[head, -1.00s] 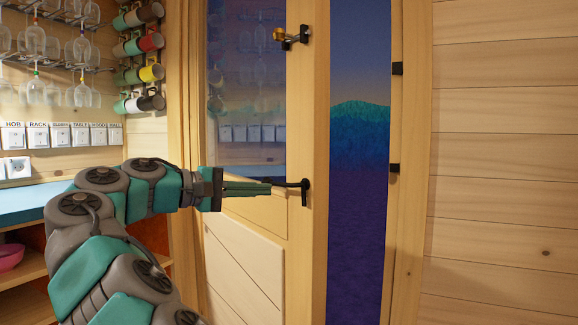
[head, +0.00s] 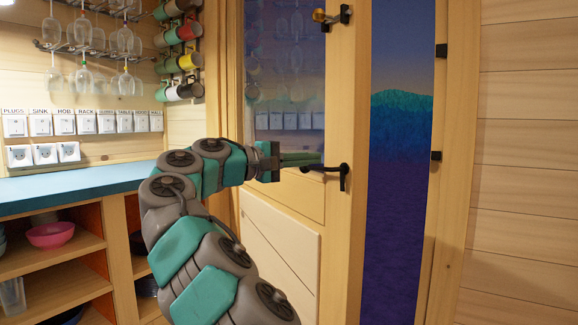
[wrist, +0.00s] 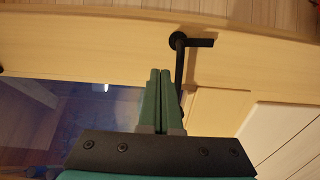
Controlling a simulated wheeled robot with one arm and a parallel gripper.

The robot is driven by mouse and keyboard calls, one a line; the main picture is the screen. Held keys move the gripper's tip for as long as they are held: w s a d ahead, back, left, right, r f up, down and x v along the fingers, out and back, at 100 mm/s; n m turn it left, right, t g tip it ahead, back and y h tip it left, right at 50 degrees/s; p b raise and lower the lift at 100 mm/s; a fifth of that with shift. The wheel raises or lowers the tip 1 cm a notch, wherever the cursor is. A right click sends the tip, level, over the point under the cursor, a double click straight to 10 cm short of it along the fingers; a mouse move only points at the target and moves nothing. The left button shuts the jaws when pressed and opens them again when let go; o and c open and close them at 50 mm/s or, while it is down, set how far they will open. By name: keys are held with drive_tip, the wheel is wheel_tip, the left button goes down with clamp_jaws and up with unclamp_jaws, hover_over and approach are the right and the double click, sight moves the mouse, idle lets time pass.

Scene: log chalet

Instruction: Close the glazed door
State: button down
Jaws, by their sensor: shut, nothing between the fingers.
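The glazed door (head: 345,240) is wooden, with a glass pane (head: 285,75) above and a pale panel below. It stands ajar, with a gap to the frame (head: 447,200) on its right showing dark blue outside. A black lever handle (head: 343,172) sits near its free edge; a brass knob on a black latch (head: 332,17) is higher up. My gripper (head: 320,158) is shut and empty, its green fingers in front of the door just left of the handle. In the wrist view the fingertips (wrist: 160,72) lie beside the black handle (wrist: 180,60); I cannot tell whether they touch.
A blue counter (head: 80,182) with open shelves below is at the left, holding a pink bowl (head: 50,235). Mugs (head: 185,62) and hanging glasses are above, with labelled switches (head: 65,123) on the wall. A plank wall (head: 525,180) closes the right side.

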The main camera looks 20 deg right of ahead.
sight(336, 157)
drive_tip(key=shift+w+d, duration=0.15)
drive_tip(key=shift+d, duration=0.85)
drive_tip(key=shift+w+d, duration=0.15)
drive_tip(key=shift+d, duration=0.85)
drive_tip(key=shift+d, duration=0.1)
